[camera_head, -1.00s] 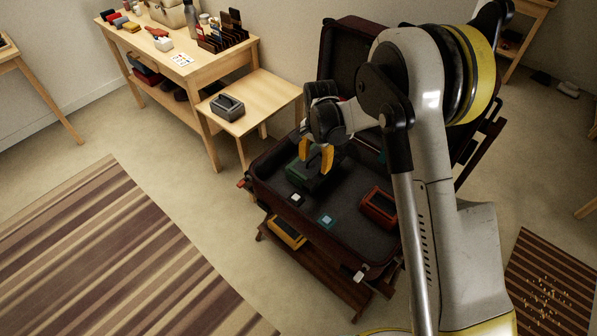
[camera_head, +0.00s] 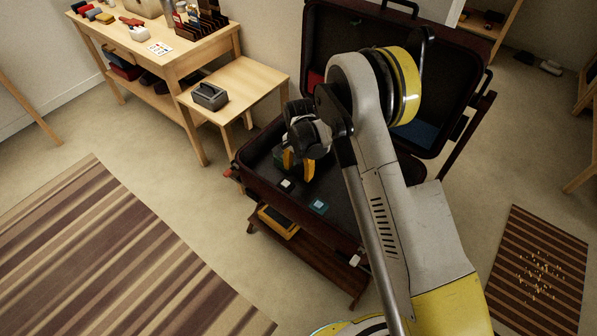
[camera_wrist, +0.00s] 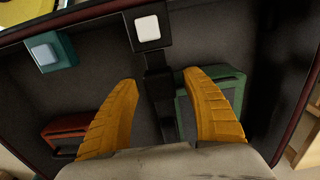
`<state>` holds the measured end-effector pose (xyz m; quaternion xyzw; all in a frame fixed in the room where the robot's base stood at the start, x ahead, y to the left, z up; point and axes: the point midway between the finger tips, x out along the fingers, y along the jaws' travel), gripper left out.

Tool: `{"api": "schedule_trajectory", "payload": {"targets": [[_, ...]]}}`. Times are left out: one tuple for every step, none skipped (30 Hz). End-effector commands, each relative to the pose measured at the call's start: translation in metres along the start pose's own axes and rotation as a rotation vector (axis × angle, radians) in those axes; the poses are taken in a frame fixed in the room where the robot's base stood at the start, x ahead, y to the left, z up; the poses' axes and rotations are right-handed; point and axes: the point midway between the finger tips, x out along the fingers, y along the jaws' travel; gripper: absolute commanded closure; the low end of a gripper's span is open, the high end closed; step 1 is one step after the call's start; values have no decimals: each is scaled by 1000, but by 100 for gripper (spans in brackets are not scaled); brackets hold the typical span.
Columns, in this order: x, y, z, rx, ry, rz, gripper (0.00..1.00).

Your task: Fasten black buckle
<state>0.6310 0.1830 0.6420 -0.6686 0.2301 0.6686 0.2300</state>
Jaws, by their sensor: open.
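The black buckle (camera_wrist: 136,38) has a white square face and sits near the suitcase's front rim in the wrist view. A black strap (camera_wrist: 158,88) runs from it across the suitcase floor. In the head view its white square (camera_head: 286,184) shows below my gripper (camera_head: 297,166). My gripper is open and empty above the suitcase. In the wrist view its yellow fingers (camera_wrist: 160,82) stand on either side of the strap, short of the buckle. A teal buckle (camera_wrist: 50,51) lies to the left, also seen in the head view (camera_head: 319,205). The open suitcase (camera_head: 265,196) stands on a wooden rack.
In the suitcase, a green case (camera_wrist: 231,76) lies by the right finger and a red case (camera_wrist: 70,128) by the left one. The raised lid (camera_head: 330,40) stands behind. A side table (camera_head: 255,88) with a grey caddy (camera_head: 210,95) stands at left.

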Motion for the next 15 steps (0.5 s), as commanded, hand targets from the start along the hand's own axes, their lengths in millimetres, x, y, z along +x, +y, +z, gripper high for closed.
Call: {"api": "schedule_trajectory", "payload": {"targets": [[0,0,0,0,0,0,44],[0,0,0,0,0,0,44],[0,0,0,0,0,0,44],[0,0,0,0,0,0,44],[0,0,0,0,0,0,44],[0,0,0,0,0,0,49],[0,0,0,0,0,0,58],[-1,0,0,0,0,0,67],[-1,0,0,0,0,0,79],[-1,0,0,0,0,0,89],[-1,0,0,0,0,0,98],[-1,0,0,0,0,0,100],[-1,0,0,0,0,0,100],[0,0,0,0,0,0,100],[0,0,0,0,0,0,100]]}}
